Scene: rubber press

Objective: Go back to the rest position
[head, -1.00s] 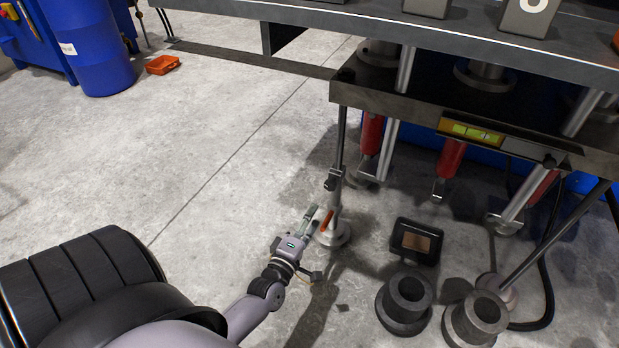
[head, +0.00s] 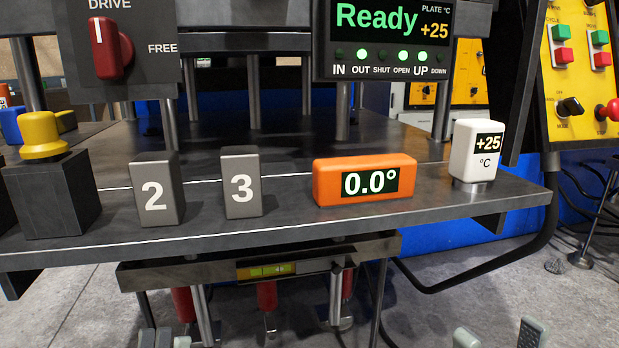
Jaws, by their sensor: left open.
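My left gripper (head: 164,340) shows only as grey fingertips at the bottom edge, left of the middle, below the press table and in front of it. It is open, and I see nothing held in the visible part. My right gripper (head: 499,338) shows at the bottom right as two grey fingertips set well apart. It is open, with bare floor between the tips. The rest of both grippers and both arms is out of the picture.
The press table (head: 300,222) crosses the view above both grippers. On it stand blocks 2 (head: 157,205) and 3 (head: 241,200), an orange angle gauge (head: 330,187) and a white thermometer (head: 464,155). A black cable (head: 440,288) hangs at the right.

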